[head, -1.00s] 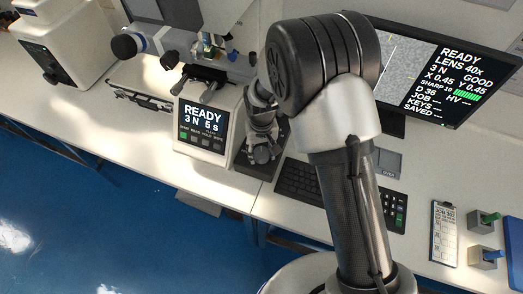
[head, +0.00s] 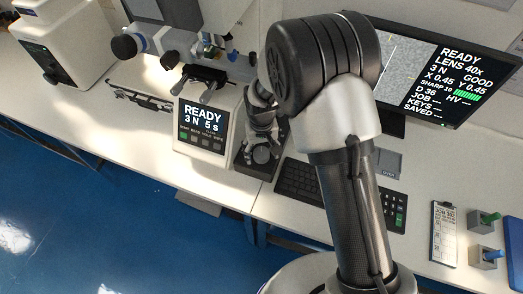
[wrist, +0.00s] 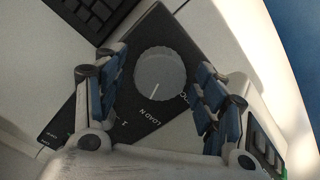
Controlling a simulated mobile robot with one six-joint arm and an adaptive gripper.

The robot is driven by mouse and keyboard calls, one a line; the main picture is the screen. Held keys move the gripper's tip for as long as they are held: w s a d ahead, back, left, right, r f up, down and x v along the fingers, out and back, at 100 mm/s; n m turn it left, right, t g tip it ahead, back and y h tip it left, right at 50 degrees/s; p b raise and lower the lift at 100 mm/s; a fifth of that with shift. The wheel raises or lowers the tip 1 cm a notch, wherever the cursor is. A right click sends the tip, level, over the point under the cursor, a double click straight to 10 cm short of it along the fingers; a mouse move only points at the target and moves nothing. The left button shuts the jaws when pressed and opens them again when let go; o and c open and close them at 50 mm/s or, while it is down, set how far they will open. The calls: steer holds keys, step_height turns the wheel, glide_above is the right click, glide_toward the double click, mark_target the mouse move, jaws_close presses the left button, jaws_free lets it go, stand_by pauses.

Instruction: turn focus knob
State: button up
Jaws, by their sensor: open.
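A round light-grey knob (wrist: 160,75) with a white pointer line sits on a dark panel (wrist: 150,30) in the wrist view. Printed on the panel near it are "LOAD N" and a partly hidden label with "OC". My gripper (wrist: 153,100) is open, with one blue-padded finger on each side of the knob and a visible gap to it on both sides. In the head view my gripper (head: 263,137) hangs over the same panel beside the tester, with the knob (head: 262,155) showing just below the fingers. I cannot tell the exact fingertip height.
The hardness tester (head: 203,125) shows "READY 3 N 5 s". A keyboard (head: 297,182) lies right of the panel. A clipboard (head: 444,233) and switch boxes (head: 485,257) are at far right.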

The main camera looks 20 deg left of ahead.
mark_target(261, 153)
step_height(261, 153, up, 12)
stand_by(0.5)
stand_by(1.0)
steer(key=s+d+r+m+t, duration=0.1)
steer(key=s+d+r, duration=0.1)
steer(key=d+r, duration=0.6)
steer(key=s+d+r+m+t, duration=0.1)
steer(key=s+d+r+m, duration=0.15)
steer(key=d+r, duration=0.55)
steer(key=s+d+r+t, duration=0.1)
steer(key=s+d+r, duration=0.3)
steer(key=s+d, duration=0.3)
steer(key=shift+s+m+t+y, duration=0.3)
steer(key=shift+s+m, duration=0.1)
steer(key=shift+m, duration=0.05)
steer(key=shift+m+t, duration=0.5)
steer(key=shift+m, duration=0.2)
steer(key=s+d, duration=0.1)
steer(key=s, duration=0.1)
steer(key=s+d, duration=0.1)
steer(key=s, duration=0.2)
steer(key=s+d, duration=0.2)
steer(key=shift+s+d+f, duration=0.1)
steer(key=shift+s+f, duration=0.05)
steer(key=shift+s, duration=0.05)
